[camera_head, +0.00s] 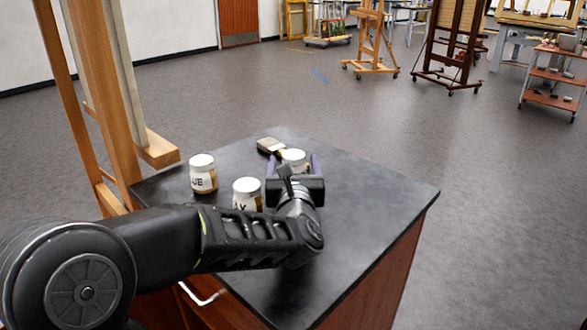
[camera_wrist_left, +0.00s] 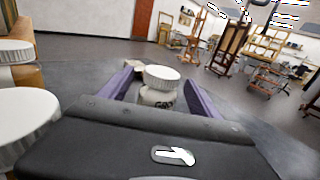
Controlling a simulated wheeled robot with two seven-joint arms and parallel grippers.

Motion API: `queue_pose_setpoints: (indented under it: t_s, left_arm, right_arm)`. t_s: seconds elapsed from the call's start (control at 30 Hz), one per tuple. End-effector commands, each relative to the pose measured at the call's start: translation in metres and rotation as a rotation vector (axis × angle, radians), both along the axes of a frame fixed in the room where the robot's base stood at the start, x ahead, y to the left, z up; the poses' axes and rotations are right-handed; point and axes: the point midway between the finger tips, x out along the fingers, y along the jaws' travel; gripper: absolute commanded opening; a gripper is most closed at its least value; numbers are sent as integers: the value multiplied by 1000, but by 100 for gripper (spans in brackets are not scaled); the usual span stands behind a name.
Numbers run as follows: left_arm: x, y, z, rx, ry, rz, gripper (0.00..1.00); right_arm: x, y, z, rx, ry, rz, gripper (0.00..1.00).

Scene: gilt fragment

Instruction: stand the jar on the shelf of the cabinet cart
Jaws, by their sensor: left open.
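A white-lidded jar (camera_head: 294,157) stands on the black top of a wooden cabinet (camera_head: 375,205). My left gripper (camera_head: 293,165) is open, with its purple fingers on either side of this jar. In the left wrist view the jar (camera_wrist_left: 160,97) stands upright between the open fingers, its label partly readable; its lower part is hidden by the gripper body. Whether the fingers touch it I cannot tell. Two similar jars stand to the left, one farther back (camera_head: 202,172) and one nearer (camera_head: 246,193), partly behind my left arm. My right gripper is not in view.
A flat brush (camera_head: 271,146) lies just behind the jar. A wooden easel (camera_head: 120,120) rises at the cabinet's left edge. A cart with reddish-brown shelves (camera_head: 556,74) stands far off at the right. The grey floor between is mostly clear, with easels (camera_head: 372,45) along the back.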

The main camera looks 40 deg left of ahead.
Motion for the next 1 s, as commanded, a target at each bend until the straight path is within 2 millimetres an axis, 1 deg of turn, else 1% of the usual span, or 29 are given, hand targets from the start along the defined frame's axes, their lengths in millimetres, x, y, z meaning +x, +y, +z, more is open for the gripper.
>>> queue_pose_setpoints:
  t_s: [0.17, 0.27, 0.37, 0.5, 0.63, 1.0]
  left_arm:
    - [0, 0, 0, 0, 0, 0, 72]
    - [3, 2, 0, -1, 1, 0, 72]
    - [12, 10, 0, -1, 2, 2, 72]
    - [28, 23, 0, -2, 1, 1, 72]
    - [39, 31, 0, -1, 0, 0, 72]
    - [40, 32, 0, -1, -1, -1, 72]
  right_arm:
    - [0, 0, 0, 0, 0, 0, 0]
    - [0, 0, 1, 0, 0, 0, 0]
    - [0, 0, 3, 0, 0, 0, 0]
    - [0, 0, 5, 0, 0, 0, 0]
    - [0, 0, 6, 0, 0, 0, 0]
    - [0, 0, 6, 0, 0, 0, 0]
